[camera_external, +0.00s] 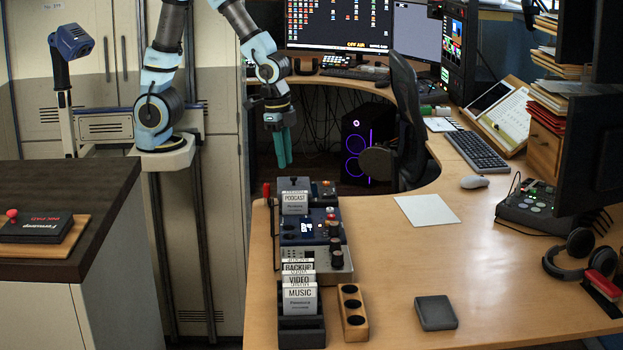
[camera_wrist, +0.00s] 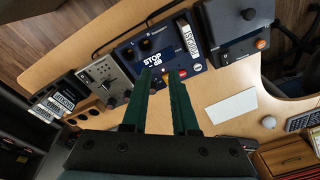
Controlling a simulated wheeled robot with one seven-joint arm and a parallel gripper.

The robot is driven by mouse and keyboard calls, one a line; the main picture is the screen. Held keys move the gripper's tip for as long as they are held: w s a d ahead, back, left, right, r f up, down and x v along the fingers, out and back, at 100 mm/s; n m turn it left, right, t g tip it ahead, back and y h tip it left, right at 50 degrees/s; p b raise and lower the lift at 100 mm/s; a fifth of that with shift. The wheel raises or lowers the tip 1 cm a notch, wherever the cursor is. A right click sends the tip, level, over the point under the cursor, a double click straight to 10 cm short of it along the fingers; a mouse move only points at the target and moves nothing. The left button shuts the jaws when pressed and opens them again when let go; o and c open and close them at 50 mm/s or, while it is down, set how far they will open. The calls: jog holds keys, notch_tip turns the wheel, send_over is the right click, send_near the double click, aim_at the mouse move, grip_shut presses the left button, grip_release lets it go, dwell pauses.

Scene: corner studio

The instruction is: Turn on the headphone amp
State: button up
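A row of small devices stands along the desk's left edge; no label I can read names the headphone amp. A silver box with dark knobs (camera_external: 320,272) is nearest the front; it also shows in the wrist view (camera_wrist: 107,80). A dark blue unit reading STOP GO (camera_wrist: 158,57) adjoins it, partly behind my fingers. A dark box with a round knob and an orange button (camera_wrist: 232,45) is at the upper right of the wrist view. My gripper (camera_external: 283,165) hangs above the row's far end, empty, its green fingers apart (camera_wrist: 160,73) and touching nothing.
Card holders marked MUSIC (camera_external: 300,294) and PODCAST (camera_external: 295,198) stand upright along the row. A wooden block with round holes (camera_external: 353,313) and a dark square pad (camera_external: 436,312) lie in front. A white sheet (camera_external: 427,210) lies on open desk. A chair (camera_external: 407,110) stands behind.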

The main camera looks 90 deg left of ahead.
jog(key=d+m, duration=0.2)
jog(key=d, duration=0.1)
jog(key=w+d+m, duration=0.1)
jog(key=d+m, duration=0.1)
jog(key=d, duration=0.2)
jog(key=d+f+m, duration=0.1)
jog(key=d, duration=0.3)
jog(key=shift+w+d+m, duration=0.1)
jog(key=shift+w+m, duration=0.25)
jog(key=shift+m, duration=0.05)
jog(key=shift+c, duration=1.4)
jog(key=d+m, duration=0.2)
jog(key=d, duration=0.2)
jog(key=s+d+m, duration=0.1)
jog(key=d+m, duration=0.1)
jog(key=d, duration=0.2)
jog(key=d+m+b, duration=0.1)
jog(key=d, duration=0.3)
jog(key=shift+s+f+m, duration=0.15)
jog(key=shift+s+m, duration=0.2)
jog(key=shift+m, duration=0.05)
grip_shut()
jog(key=shift+f, duration=0.1)
